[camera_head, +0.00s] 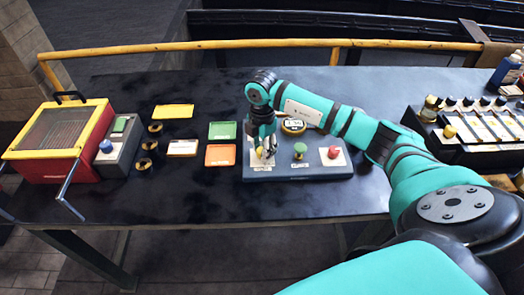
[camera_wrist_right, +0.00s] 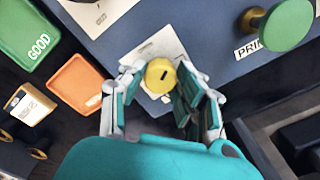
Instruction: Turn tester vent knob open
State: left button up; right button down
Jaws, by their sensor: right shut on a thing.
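The tester (camera_head: 325,172) is a low blue-grey box on the dark bench. My right gripper (camera_head: 263,145) points down over the tester's left plate. In the right wrist view the right gripper (camera_wrist_right: 163,82) has its fingers on either side of the yellow knob and is shut on it. A short dark mark shows on the knob's top. My left gripper is not in view.
Green (camera_head: 222,130) and orange (camera_head: 220,155) trays lie left of the tester. A yellow tray (camera_head: 174,111), several dark rings and a red-yellow case (camera_head: 60,140) are farther left. A rack with bottles (camera_head: 470,135) stands at right. The bench front is clear.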

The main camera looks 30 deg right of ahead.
jog(key=n+b, duration=0.3)
jog(key=n, duration=0.3)
jog(key=n+b, duration=0.2)
jog(key=n, duration=0.3)
jog(key=shift+n+b, duration=0.3)
jog(key=shift+n, duration=0.1)
jog(key=shift+r, duration=0.1)
jog(key=c, duration=0.9)
grip_release()
jog(key=shift+c, duration=0.2)
jog(key=shift+r, duration=0.15)
notch_tip(320, 180, up, 12)
jog(key=shift+f, duration=0.2)
